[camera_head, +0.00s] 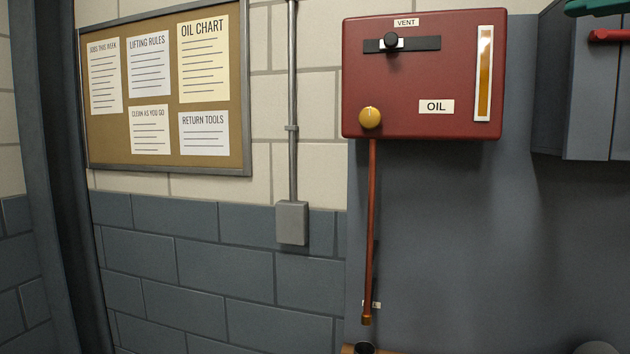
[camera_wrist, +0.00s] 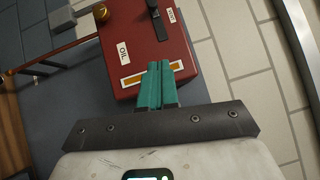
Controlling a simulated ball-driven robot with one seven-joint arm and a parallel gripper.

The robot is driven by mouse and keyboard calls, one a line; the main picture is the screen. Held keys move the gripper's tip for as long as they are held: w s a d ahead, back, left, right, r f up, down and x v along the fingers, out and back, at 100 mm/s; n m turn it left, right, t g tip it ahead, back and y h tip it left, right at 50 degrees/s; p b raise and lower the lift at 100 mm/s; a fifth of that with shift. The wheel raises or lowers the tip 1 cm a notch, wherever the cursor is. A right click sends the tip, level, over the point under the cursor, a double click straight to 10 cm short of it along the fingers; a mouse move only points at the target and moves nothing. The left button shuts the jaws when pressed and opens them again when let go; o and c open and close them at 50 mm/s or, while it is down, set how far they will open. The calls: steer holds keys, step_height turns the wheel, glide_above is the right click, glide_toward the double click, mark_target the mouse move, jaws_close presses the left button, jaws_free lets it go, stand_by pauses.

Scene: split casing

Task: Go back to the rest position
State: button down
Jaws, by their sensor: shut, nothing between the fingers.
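My gripper (camera_wrist: 163,68) shows in the wrist view with its two teal fingers shut together and nothing between them. It points toward the red oil box, which appears tilted in that view (camera_wrist: 122,48). I cannot tell how far the fingertips are from the box. In the head view the red oil box (camera_head: 440,100) hangs on the wall, with a black vent slider (camera_head: 391,41), a yellow knob (camera_head: 370,117) and an amber sight gauge (camera_head: 484,75).
A copper pipe (camera_head: 371,225) runs down from the box toward a dark round opening (camera_head: 364,348) at the bottom edge. A notice board (camera_head: 165,164) and a grey conduit box (camera_head: 292,222) are on the wall to the left. A grey cabinet (camera_head: 590,100) is at right.

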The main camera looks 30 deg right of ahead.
steer(key=w+d+f+n+g, duration=0.1)
steer(key=w+d+f, duration=0.1)
steer(key=w+f, duration=0.6)
steer(key=w+d+f+g, duration=0.15)
steer(key=w+f, duration=0.25)
steer(key=f, duration=0.8)
steer(key=w+a+f+n+g+y, duration=0.1)
steer(key=w+a+f+n, duration=0.1)
steer(key=f, duration=0.7)
steer(key=w+a+f+n+g+y, duration=0.1)
steer(key=w+a+f+g, duration=0.15)
steer(key=f, duration=0.65)
steer(key=w+a+f+n+g+y, duration=0.1)
steer(key=w+a+f+n, duration=0.15)
steer(key=f, duration=0.65)
steer(key=s+a+f+n+g, duration=0.35)
steer(key=a+f, duration=0.35)
steer(key=f, duration=0.5)
steer(key=s+a+f+n+g, duration=0.2)
steer(key=s+a+f, duration=0.35)
steer(key=f, duration=0.65)
steer(key=s+a+f+n+g, duration=0.2)
steer(key=s+f, duration=0.4)
steer(key=s, duration=0.3)
steer(key=s+a+f+n+g, duration=0.3)
steer(key=s+f+n, duration=0.3)
steer(key=s, duration=0.3)
steer(key=shift+a+f+h, duration=0.15)
steer(key=shift+a+h, duration=0.15)
steer(key=shift+a, duration=0.55)
